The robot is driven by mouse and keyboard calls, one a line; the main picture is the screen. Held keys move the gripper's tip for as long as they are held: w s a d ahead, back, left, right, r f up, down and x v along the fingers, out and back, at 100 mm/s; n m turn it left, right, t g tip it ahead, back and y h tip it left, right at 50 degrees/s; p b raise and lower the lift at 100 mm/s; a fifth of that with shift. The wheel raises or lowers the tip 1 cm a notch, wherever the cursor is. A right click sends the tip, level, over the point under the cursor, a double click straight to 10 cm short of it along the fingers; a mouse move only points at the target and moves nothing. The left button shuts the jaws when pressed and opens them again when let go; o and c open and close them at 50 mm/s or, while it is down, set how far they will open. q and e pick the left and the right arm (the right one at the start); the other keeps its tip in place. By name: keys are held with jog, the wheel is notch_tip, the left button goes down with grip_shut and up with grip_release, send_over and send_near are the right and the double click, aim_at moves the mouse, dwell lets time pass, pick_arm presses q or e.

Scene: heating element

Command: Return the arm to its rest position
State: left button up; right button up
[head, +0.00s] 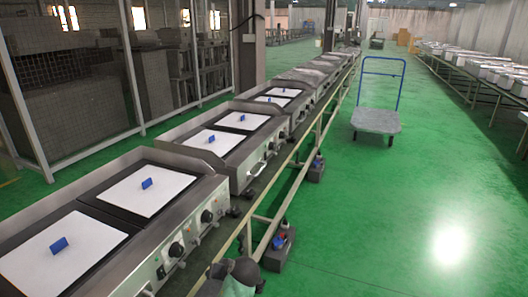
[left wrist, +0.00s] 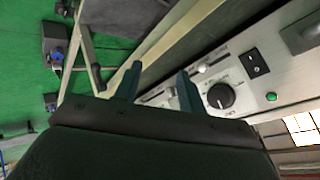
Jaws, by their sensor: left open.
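My left gripper (left wrist: 159,68) shows in the left wrist view with its two dark fingers apart and nothing between them. Its fingers are in front of the control panel (left wrist: 240,72) of a heating unit, to the left of a black knob (left wrist: 221,96) in the picture. I cannot tell whether they touch the panel. In the head view only a dark part of my own arm shows at the bottom edge, and no fingers can be made out. My right gripper is in neither view.
A row of steel heating units (head: 212,219) with white plates (head: 148,189) and blue handles (head: 147,183) lines the left. A rail (head: 308,162) runs along its front. A trolley (head: 376,121) stands beyond.

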pick_arm(q)
jog(key=s+d+r+m+h+p, duration=0.1)
jog(key=s+h, duration=0.2)
jog(key=s, duration=0.4)
jog(key=s+d+r+m+g+h+p, duration=0.1)
jog(key=s+r+h, duration=0.15)
jog(key=s, duration=0.55)
jog(key=s+d+r+m+h+p, duration=0.1)
jog(key=s+d+h, duration=0.15)
jog(key=s, duration=0.45)
jog(key=s+a+f+g, duration=0.1)
jog(key=s+f, duration=0.2)
jog(key=s, duration=0.5)
jog(key=s+a+f+g+p, duration=0.1)
jog(key=s+a+f+g, duration=0.1)
jog(key=s, duration=0.7)
jog(key=shift+s+f, duration=0.25)
jog(key=shift+f, duration=0.4)
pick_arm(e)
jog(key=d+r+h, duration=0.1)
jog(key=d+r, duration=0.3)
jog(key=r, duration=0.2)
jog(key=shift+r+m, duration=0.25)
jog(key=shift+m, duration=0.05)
pick_arm(q)
jog(key=shift+a, duration=0.15)
